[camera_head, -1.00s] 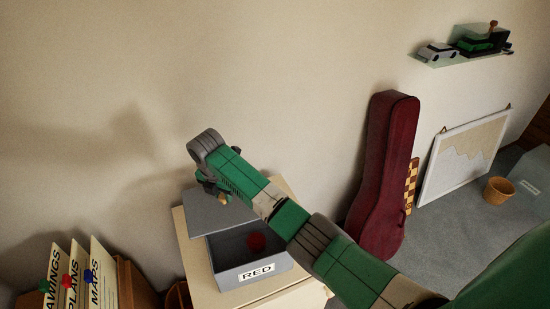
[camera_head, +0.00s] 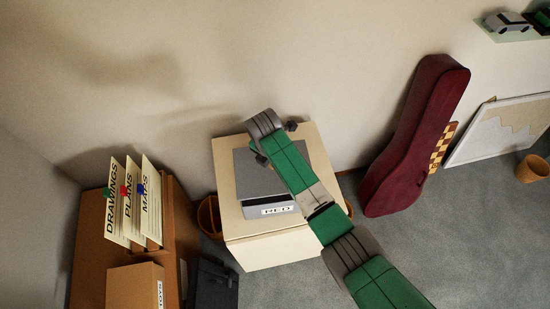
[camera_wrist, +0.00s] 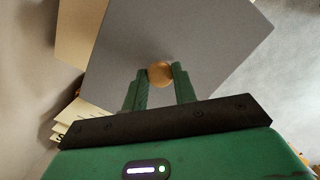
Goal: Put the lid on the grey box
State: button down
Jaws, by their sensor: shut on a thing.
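The grey lid (camera_head: 247,180) is a flat panel with a round wooden knob (camera_wrist: 160,73). My gripper (camera_wrist: 161,86) is shut on this knob, one finger on each side. In the head view the lid lies over the grey box (camera_head: 254,212), whose front with a "RED" label shows below the lid's near edge. The box's opening and contents are hidden by the lid and my arm. I cannot tell whether the lid touches the rim or hovers just above it. In the wrist view the lid (camera_wrist: 205,40) fills the middle and appears turned.
The box stands on a cream cabinet (camera_head: 262,250). To the left are upright folders (camera_head: 130,205) and a cardboard box (camera_head: 135,285). A dark red instrument case (camera_head: 415,135) leans on the wall at the right. Grey floor (camera_head: 400,245) is open at the lower right.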

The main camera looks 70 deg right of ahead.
jog(key=shift+f+b, duration=1.75)
jog(key=shift+f, duration=0.9)
jog(key=shift+f, duration=0.35)
jog(key=shift+f, duration=0.3)
jog(key=c, duration=1)
grip_release()
jog(key=shift+c, duration=0.2)
notch_tip(320, 180, up, 7)
jog(key=p, duration=0.6)
jog(key=shift+r, duration=0.1)
